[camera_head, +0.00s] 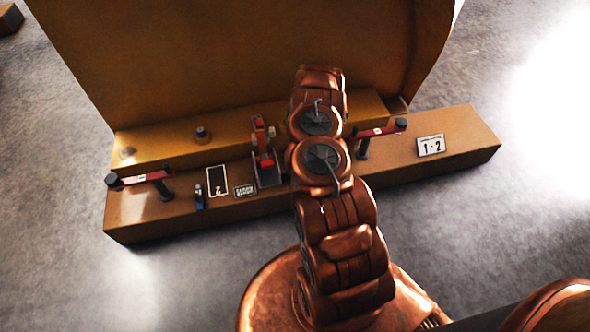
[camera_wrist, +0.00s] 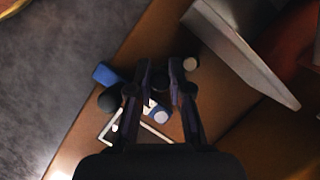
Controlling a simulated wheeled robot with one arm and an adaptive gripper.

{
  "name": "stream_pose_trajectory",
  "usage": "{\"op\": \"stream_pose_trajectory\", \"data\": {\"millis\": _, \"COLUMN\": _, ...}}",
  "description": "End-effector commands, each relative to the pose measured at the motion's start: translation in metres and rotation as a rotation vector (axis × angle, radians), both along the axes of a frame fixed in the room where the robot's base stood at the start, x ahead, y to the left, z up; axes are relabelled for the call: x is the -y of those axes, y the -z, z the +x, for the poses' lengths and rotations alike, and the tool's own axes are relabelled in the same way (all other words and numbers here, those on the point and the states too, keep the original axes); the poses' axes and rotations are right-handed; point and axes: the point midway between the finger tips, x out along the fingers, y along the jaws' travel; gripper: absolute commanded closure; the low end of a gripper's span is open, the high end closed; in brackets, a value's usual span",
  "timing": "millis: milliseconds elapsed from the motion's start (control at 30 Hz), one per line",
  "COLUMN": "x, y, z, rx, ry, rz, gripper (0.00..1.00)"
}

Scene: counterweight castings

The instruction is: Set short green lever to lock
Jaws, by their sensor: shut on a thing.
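In the wrist view my gripper (camera_wrist: 161,72) has its two dark fingers close together, shut on a small dark part (camera_wrist: 160,84) between them. The part is mostly hidden and I cannot make out its colour. No green shows clearly on any lever. A blue piece (camera_wrist: 106,75) lies left of the fingers, and a white-framed label (camera_wrist: 105,135) is partly hidden below it. In the head view my arm covers the gripper and the ledge under it. A short dark blue lever (camera_head: 199,197) stands left of a framed label (camera_head: 217,180).
Red-handled levers stand on the ledge at left (camera_head: 140,180) and right (camera_head: 380,131). A red lever in a grey bracket (camera_head: 266,160) is just left of my arm. A tall brown casting (camera_head: 220,60) rises behind. A blue knob (camera_head: 202,134) sits on the rear step.

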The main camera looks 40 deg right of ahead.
Motion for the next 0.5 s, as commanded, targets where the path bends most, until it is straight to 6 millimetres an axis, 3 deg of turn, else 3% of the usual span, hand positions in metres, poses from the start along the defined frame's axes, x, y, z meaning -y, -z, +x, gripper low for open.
{"op": "stream_pose_trajectory", "data": {"millis": 500, "x": 0.0016, "y": 0.0005, "z": 0.0011, "rx": 0.001, "ry": -0.048, "rz": -0.001, "gripper": 1.0}}
